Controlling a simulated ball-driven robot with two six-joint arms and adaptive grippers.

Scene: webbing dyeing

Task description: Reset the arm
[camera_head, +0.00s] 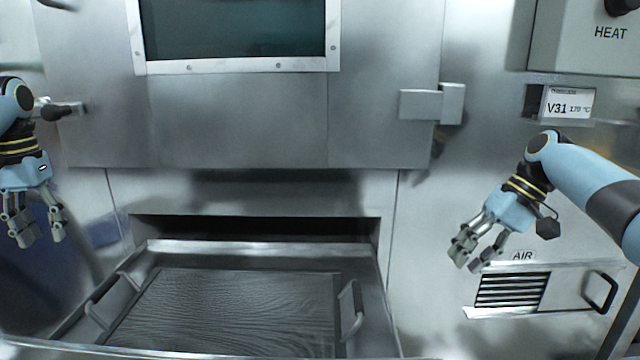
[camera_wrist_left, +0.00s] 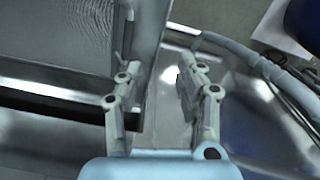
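My left gripper (camera_head: 40,230) hangs at the left edge of the head view, fingers pointing down. Its fingers are apart with nothing between them; the left wrist view also shows this gripper (camera_wrist_left: 152,85) open beside a metal edge. My right gripper (camera_head: 473,258) is at the right of the head view, in front of the metal front and just above and left of the AIR vent. Its fingers point down and left, a gap shows between them, and it holds nothing visible.
A metal tray (camera_head: 376,300) with side handles and dark rippled contents sits below a slot in the machine. The closed door (camera_head: 240,125) has a window and a latch (camera_head: 425,104). A HEAT box (camera_head: 590,45) and a vent drawer (camera_head: 565,287) are at right. A hose (camera_wrist_left: 270,75) runs nearby.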

